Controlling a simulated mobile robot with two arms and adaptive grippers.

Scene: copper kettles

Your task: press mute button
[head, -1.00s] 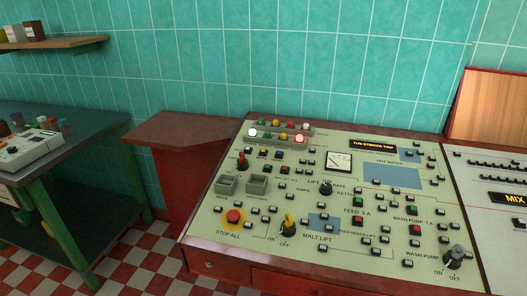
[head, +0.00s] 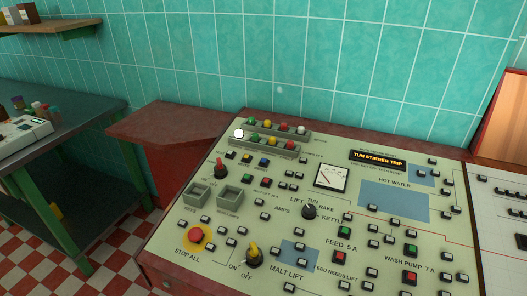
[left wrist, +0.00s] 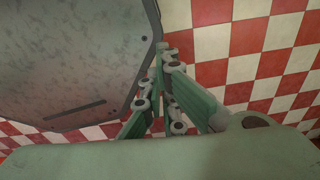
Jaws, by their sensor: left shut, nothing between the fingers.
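The control panel (head: 335,215) is a pale sloping desk covered with small buttons, lamps and labels. A yellow button (head: 246,157) and a blue button (head: 263,161) sit below the lamp rows, with captions too small to read; I cannot tell which button is the mute one. A white lamp (head: 239,134) glows at the left end of the front lamp row. The display (head: 377,160) reads TUN STIRRER TRIP. My left gripper (left wrist: 172,112) is shut and empty in the left wrist view, above the checkered floor and away from the panel buttons. Neither gripper shows in the head view.
A red stop button (head: 195,236) on a yellow disc, a red-handled switch (head: 220,169) and a yellow switch (head: 254,253) stand up from the panel. A dark table (head: 60,115) with green legs is at left. A red cabinet (head: 175,130) stands beside the panel.

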